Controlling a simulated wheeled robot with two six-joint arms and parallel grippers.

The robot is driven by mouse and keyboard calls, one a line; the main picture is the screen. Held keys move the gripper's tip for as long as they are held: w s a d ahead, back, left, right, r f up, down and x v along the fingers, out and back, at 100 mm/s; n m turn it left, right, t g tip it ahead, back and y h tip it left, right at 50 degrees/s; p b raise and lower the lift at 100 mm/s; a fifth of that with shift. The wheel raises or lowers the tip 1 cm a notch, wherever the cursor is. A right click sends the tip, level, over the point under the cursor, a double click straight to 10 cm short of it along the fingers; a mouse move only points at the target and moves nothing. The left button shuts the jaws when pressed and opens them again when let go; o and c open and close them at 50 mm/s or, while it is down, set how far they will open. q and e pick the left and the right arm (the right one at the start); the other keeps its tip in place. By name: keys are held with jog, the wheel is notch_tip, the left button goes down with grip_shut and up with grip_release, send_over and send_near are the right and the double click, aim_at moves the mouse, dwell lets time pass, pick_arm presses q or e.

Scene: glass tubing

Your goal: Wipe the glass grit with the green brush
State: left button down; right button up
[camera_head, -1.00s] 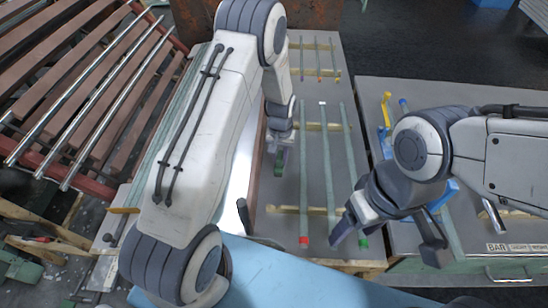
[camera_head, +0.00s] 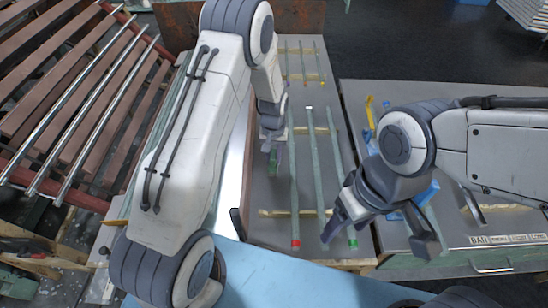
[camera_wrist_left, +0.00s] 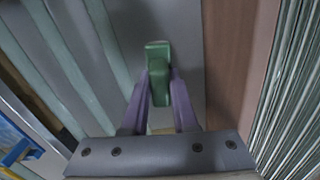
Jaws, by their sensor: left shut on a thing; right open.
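My left gripper (camera_head: 271,142) reaches over the grey bench top, left of the glass tubes. In the left wrist view, its two purple-looking fingers (camera_wrist_left: 159,100) are shut on the green brush (camera_wrist_left: 158,62). In the head view the arm largely hides the brush, and I cannot tell whether it touches the bench. My right gripper (camera_head: 385,238) is open and empty, over the right side of the bench near the gap to the second bench. I cannot make out any glass grit in either view.
Green-tinted tubes (camera_head: 293,185) with red or green ends lie on wooden strips (camera_head: 275,212). A blue surface (camera_head: 300,278) lies in front. A yellow-and-blue tool (camera_head: 370,112) is on the right bench. A slatted rack (camera_head: 75,90) stands at the left.

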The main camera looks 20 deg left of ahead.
pick_arm(q)
jog(key=shift+r+p, duration=0.35)
jog(key=shift+r, duration=0.5)
jog(key=shift+r+p, duration=1.2)
jog(key=shift+r, duration=0.35)
